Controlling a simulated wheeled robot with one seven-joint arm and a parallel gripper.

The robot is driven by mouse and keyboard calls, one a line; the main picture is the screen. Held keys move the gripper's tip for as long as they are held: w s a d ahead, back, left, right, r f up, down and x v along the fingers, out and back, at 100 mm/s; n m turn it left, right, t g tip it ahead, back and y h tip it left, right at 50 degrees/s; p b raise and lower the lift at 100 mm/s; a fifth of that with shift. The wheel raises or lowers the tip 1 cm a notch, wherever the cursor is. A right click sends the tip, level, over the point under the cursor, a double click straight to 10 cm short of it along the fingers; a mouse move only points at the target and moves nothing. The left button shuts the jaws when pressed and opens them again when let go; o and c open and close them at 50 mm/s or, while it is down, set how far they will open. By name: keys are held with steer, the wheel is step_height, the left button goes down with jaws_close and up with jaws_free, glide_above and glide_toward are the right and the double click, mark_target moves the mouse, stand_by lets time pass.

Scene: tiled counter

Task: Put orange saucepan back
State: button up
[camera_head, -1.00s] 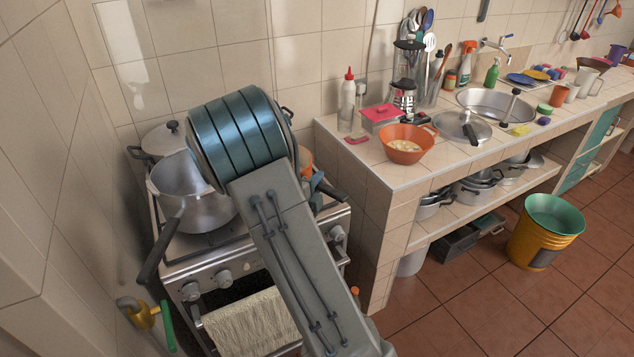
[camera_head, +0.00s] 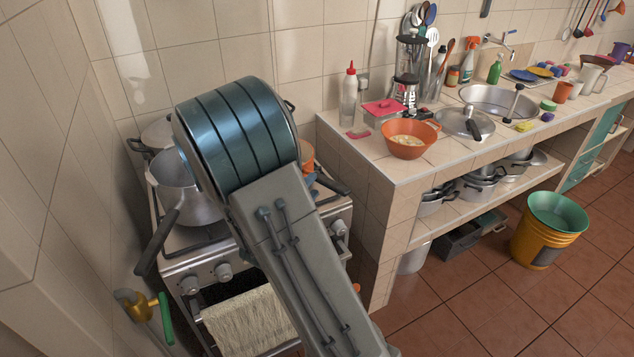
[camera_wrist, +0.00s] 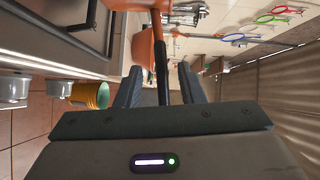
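The orange saucepan (camera_head: 307,153) shows only in part behind my arm, over the right back of the stove. Its dark handle (camera_head: 332,184) points toward the front right. My gripper (camera_wrist: 159,72) is open, one finger on each side of the handle, with gaps visible. In the head view my arm hides most of the gripper. I cannot tell what the pan's base rests on.
A large grey pot (camera_head: 185,195) stands left on the stove (camera_head: 200,262), its long handle sticking out frontward. A lidded pot (camera_head: 155,135) is behind it. The tiled counter (camera_head: 375,168) to the right carries an orange colander (camera_head: 408,150) and a pan lid (camera_head: 465,122). A yellow bucket (camera_head: 545,240) stands on the floor.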

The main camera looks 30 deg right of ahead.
steer(key=v, duration=0.7)
steer(key=s+d+m+g+y, duration=0.4)
steer(key=s+m+g, duration=0.85)
steer(key=m, duration=0.95)
steer(key=s+a+r+m+t+y, duration=0.2)
steer(key=s+a+m+y, duration=0.1)
steer(key=m, duration=0.8)
steer(key=s+a+r+m+t+y, duration=0.2)
steer(key=a+m+y, duration=0.4)
steer(key=m, duration=0.6)
steer(key=shift+s+a+r+t+y, duration=0.35)
steer(key=shift+s+a+r, duration=0.15)
steer(key=shift+r, duration=0.2)
steer(key=shift+a, duration=0.1)
